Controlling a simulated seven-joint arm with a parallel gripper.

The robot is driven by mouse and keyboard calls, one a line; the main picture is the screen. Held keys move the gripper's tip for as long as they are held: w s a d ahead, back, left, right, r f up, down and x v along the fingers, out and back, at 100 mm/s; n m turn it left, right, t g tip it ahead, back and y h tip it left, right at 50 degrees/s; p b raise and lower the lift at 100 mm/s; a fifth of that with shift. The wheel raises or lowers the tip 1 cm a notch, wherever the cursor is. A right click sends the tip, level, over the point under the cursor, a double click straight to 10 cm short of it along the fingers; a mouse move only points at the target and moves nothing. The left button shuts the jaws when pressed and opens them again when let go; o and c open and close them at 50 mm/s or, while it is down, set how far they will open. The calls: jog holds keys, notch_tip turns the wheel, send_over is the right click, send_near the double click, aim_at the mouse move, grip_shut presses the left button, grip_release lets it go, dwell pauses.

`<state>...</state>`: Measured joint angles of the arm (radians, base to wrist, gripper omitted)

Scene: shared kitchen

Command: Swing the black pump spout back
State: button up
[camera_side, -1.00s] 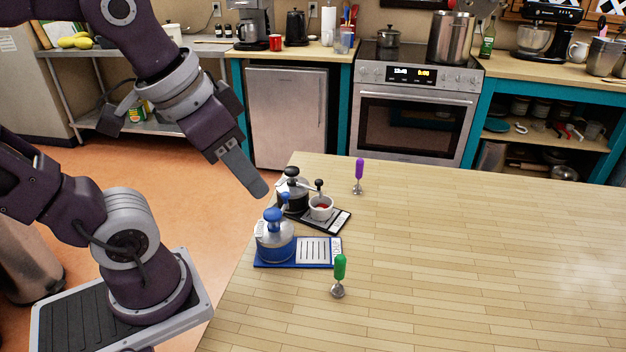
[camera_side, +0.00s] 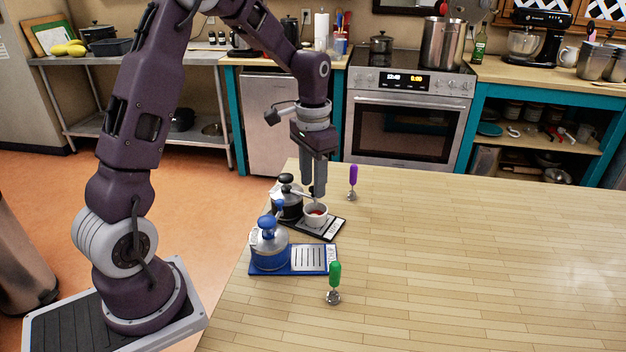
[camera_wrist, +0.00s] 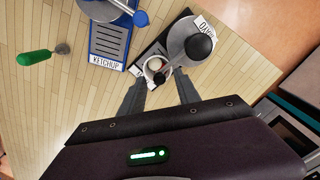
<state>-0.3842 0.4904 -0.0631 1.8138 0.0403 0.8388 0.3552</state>
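The black pump (camera_side: 288,207) stands on a black tray (camera_side: 328,231) near the table's far-left edge; it also shows in the wrist view (camera_wrist: 198,47). Its spout runs from the head toward the white cup, and its dark tip (camera_wrist: 160,78) is over or beside the cup's rim. The white cup (camera_side: 316,221) with red contents sits on the black tray. My gripper (camera_side: 313,194) points down just above the cup. In the wrist view its two fingers are apart, one on each side of the spout tip, with no contact visible.
A blue pump (camera_side: 269,250) on a blue tray (camera_side: 285,271) labelled ketchup stands just in front. A green-handled tool (camera_side: 335,277) and a purple-handled tool (camera_side: 353,178) stand upright nearby. The table's right side (camera_side: 480,260) is clear.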

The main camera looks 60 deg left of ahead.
jog(key=shift+f, duration=0.1)
jog(key=shift+c, duration=0.2)
grip_shut()
dwell(1.2)
